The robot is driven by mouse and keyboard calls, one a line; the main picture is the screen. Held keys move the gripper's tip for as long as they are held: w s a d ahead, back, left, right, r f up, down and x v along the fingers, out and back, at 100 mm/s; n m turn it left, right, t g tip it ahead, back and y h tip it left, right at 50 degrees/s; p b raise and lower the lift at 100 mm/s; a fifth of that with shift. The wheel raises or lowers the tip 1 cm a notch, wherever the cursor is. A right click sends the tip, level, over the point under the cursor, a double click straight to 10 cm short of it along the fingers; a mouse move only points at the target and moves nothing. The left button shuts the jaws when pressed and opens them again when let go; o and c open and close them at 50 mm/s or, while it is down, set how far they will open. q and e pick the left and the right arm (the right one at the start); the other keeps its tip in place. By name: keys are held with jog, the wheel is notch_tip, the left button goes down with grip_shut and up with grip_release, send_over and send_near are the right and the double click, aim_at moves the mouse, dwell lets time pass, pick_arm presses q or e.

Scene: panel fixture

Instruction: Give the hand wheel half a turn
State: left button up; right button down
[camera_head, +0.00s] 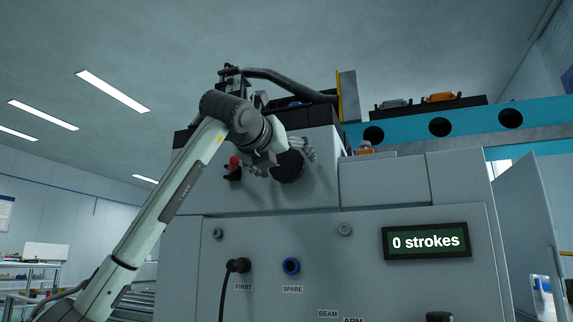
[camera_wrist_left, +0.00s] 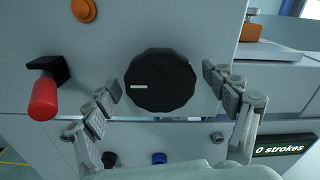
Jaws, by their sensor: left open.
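The hand wheel (camera_wrist_left: 160,80) is a black scalloped knob on the grey panel, with a white mark pointing left in the left wrist view. In the head view the wheel (camera_head: 288,167) is partly hidden behind my left gripper. My left gripper (camera_wrist_left: 162,88) is open, with one finger to the left of the wheel and one to the right. Gaps show between both fingertips and the wheel's rim in that view. It also shows in front of the panel in the head view (camera_head: 283,152). My right gripper is not in view.
A red-handled lever (camera_wrist_left: 44,97) sticks out left of the wheel, near the left finger. An orange button (camera_wrist_left: 84,10) is above. A display (camera_head: 426,241) reads "0 strokes". Below are a black plug with a cable (camera_head: 238,265) and a blue socket (camera_head: 291,266).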

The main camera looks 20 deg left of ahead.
pick_arm(q)
jog(key=s, duration=1.1)
jog(key=shift+a, duration=0.2)
